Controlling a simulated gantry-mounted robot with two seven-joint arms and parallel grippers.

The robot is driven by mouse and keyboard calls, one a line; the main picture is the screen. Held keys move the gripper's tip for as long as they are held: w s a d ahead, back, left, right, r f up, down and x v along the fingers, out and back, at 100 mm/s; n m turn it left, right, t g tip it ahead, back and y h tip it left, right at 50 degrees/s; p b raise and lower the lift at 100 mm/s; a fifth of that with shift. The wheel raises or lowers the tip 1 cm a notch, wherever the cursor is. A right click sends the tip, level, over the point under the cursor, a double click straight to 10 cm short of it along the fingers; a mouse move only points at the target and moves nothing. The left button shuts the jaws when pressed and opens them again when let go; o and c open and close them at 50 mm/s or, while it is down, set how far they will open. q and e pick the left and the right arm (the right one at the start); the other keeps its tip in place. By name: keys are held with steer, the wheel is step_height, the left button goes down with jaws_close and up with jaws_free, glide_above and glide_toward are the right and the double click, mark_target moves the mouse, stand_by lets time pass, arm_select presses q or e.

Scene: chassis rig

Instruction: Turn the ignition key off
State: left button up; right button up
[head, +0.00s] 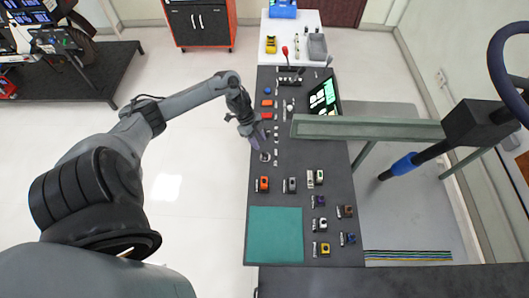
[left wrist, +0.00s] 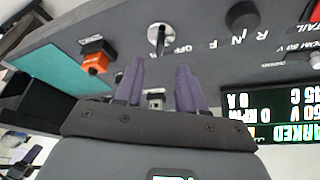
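The ignition switch (left wrist: 158,38) is a round silver disc with an upright key-like piece, beside an "OFF" label in the left wrist view. In the head view it is a small round silver part (head: 265,156) on the dark panel. My left gripper (left wrist: 160,65) has two purple fingers apart with nothing held between them. Its tips point toward the switch and look short of it; contact cannot be made out. In the head view the left gripper (head: 257,143) is just above and left of the switch.
A black selector knob (left wrist: 243,15) marked R, N, F stands near the switch. An orange-red block (left wrist: 96,62) is on its other side. A lit display (head: 324,96) and a green beam (head: 365,128) lie to the right. The teal mat (head: 275,234) is bare.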

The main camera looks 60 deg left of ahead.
mark_target(265, 153)
arm_select(q)
steer(key=x, duration=0.7)
steer(key=shift+d+f+b, duration=0.1)
steer(key=shift+f+b, duration=0.2)
steer(key=shift+b, duration=0.05)
jaws_close()
